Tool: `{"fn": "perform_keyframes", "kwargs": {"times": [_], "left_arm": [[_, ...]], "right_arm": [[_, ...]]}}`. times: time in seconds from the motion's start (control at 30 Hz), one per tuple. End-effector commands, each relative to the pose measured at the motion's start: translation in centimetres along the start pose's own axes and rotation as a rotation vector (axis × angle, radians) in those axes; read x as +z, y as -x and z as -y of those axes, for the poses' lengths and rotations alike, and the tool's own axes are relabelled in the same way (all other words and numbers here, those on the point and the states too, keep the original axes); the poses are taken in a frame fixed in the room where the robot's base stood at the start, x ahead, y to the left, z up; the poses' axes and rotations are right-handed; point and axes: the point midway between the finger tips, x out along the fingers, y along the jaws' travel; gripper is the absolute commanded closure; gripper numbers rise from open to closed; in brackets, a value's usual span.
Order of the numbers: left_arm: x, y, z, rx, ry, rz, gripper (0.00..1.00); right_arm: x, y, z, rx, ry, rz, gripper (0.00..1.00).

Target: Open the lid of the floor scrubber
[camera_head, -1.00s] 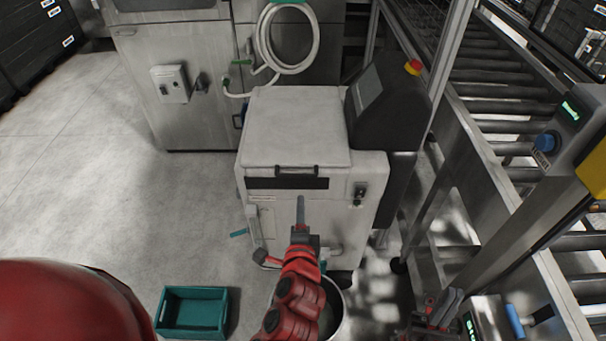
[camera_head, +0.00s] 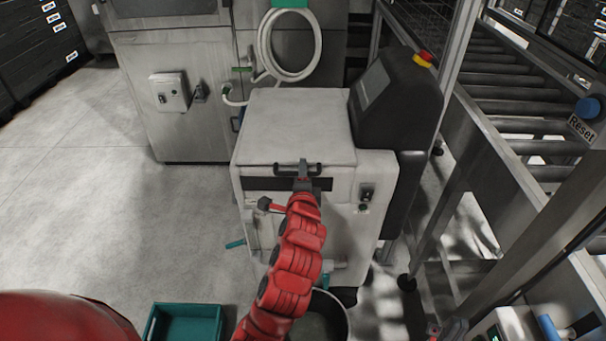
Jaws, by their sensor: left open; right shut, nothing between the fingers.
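The floor scrubber (camera_head: 345,225) is a pale boxy machine in the middle of the view. Its light grey lid (camera_head: 295,122) lies flat and closed on top. A dark bar handle (camera_head: 281,171) runs along the lid's front edge. My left gripper (camera_head: 303,168) is open at the right half of this handle, its fingertips overlapping the bar. I cannot tell whether the fingers touch it. The gripper hides part of the dark panel below. My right gripper (camera_head: 445,331) shows only in part at the bottom edge, shut and empty, away from the scrubber.
A dark console (camera_head: 397,105) with a red-and-yellow button rises at the lid's right side. A teal crate (camera_head: 185,324) and a grey bucket (camera_head: 335,318) stand on the floor in front. A roller conveyor (camera_head: 515,105) is on the right. Floor at left is clear.

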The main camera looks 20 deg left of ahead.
Motion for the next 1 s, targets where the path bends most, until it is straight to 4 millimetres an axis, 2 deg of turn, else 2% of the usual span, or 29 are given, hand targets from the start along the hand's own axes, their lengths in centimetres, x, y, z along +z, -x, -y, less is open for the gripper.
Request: {"fn": "perform_keyframes", "kwargs": {"times": [0.3,0.37,0.57,0.6,1.0], "left_arm": [[-0.01,-0.29,-0.05,0.000,0.000,0.000,0.53],[-0.02,-0.28,-0.05,0.000,0.000,0.000,0.62],[-0.01,-0.27,-0.07,0.000,0.000,0.000,0.98],[-0.01,-0.27,-0.07,0.000,0.000,0.000,1.00],[-0.01,-0.27,-0.11,0.001,0.000,0.000,1.00]], "right_arm": [[0.00,-0.01,0.00,0.000,0.000,0.000,1.00],[0.00,-0.01,0.00,0.000,0.000,0.000,1.00],[0.00,-0.01,0.00,0.000,0.000,0.000,1.00],[0.00,-0.01,0.00,0.000,0.000,0.000,1.00],[0.00,0.00,0.00,0.000,0.000,0.000,1.00]]}}
